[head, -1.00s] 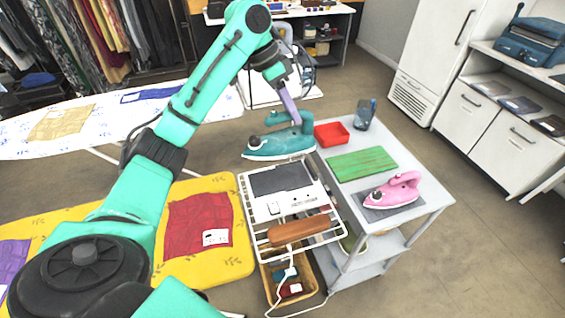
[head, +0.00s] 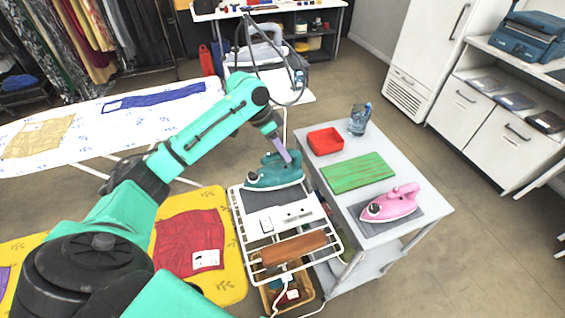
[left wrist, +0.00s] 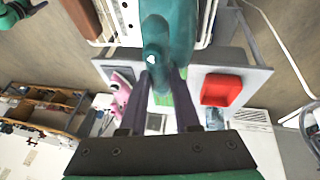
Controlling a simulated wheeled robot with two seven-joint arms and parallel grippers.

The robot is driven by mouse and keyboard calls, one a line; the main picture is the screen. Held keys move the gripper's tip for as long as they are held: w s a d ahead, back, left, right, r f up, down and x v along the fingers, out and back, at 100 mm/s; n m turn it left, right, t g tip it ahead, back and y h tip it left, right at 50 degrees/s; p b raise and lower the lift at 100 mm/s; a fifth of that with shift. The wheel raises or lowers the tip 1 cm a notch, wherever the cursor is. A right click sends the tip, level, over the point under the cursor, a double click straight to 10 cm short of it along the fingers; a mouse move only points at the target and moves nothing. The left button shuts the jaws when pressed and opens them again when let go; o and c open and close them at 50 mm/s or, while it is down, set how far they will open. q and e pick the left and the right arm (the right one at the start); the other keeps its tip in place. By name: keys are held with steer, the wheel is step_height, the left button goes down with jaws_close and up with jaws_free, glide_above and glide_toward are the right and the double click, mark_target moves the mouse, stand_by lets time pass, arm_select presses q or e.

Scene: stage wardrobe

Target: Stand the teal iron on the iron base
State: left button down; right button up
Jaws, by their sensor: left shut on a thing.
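The teal iron (head: 275,177) is held by my left gripper (head: 287,157), which is shut on its handle. In the left wrist view the iron (left wrist: 182,30) lies between and beyond the fingers (left wrist: 163,80). It is roughly level, its tip to the left in the head view. It is over the dark pad of the white iron base (head: 258,212), at its far end, hiding much of the pad. I cannot tell whether its sole touches the pad. My right gripper is not in view.
A grey cart stands right of the base with a red tray (head: 326,141), green board (head: 357,172), blue cup (head: 360,118) and pink iron (head: 391,203) on a dark mat. A yellow board (head: 229,280) lies left.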

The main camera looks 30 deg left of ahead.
mark_target(285, 168)
arm_select(q)
step_height(285, 168, down, 5)
steer(key=shift+d+p, duration=0.1)
steer(key=shift+p, duration=0.25)
steer(key=shift+f, duration=0.4)
steer(key=c, duration=0.6)
jaws_free()
steer(key=b+v, duration=0.2)
steer(key=v, duration=1)
steer(key=shift+s, duration=0.1)
